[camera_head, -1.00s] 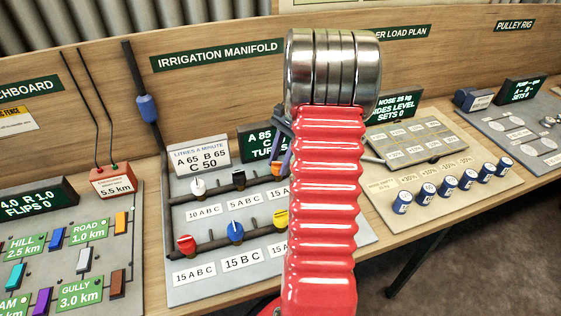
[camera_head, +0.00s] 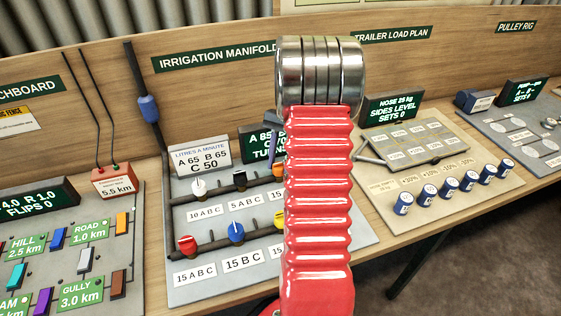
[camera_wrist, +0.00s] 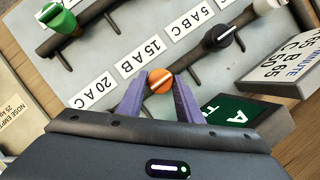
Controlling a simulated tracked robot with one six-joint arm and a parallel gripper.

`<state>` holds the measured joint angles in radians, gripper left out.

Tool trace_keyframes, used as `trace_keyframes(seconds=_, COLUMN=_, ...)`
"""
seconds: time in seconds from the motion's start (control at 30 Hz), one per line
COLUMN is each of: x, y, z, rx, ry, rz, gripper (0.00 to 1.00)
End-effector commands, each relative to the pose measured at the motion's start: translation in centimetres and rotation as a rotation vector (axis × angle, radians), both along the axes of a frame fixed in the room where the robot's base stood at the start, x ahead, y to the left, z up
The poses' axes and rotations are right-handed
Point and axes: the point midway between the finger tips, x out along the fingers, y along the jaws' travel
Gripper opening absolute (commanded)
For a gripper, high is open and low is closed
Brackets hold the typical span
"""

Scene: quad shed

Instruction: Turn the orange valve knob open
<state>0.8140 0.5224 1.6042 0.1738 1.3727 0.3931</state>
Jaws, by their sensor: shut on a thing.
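The orange valve knob (camera_wrist: 160,82) is a round knob with a pale stripe across its face, on a dark pipe. In the wrist view it sits between the two purple fingers of my gripper (camera_wrist: 159,79), which are shut on its sides. The stripe slants up to the right there. In the head view my red arm hides most of the gripper; only a bit of the orange knob (camera_head: 278,170) shows beside the arm.
On the same manifold board are a white knob (camera_head: 198,187), a black knob (camera_head: 239,178), a red knob (camera_head: 187,244), a blue knob (camera_head: 236,231) and a partly hidden yellow knob (camera_head: 280,220). A dark display (camera_wrist: 235,119) stands close to the gripper.

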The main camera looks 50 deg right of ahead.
Motion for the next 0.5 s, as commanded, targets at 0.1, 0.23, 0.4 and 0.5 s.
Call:
trace_keyframes(seconds=0.1, x=-0.14, y=-0.02, z=-0.1, rx=0.0, ry=0.003, rz=0.0, gripper=0.1)
trace_keyframes(seconds=0.23, x=-0.12, y=-0.01, z=-0.1, rx=0.001, ry=0.004, rz=0.0, gripper=0.4)
trace_keyframes(seconds=0.4, x=-0.07, y=0.0, z=-0.06, rx=0.001, ry=0.002, rz=-0.001, gripper=0.5)
trace_keyframes(seconds=0.5, x=-0.06, y=0.01, z=-0.04, rx=0.001, ry=0.002, rz=-0.001, gripper=0.5)
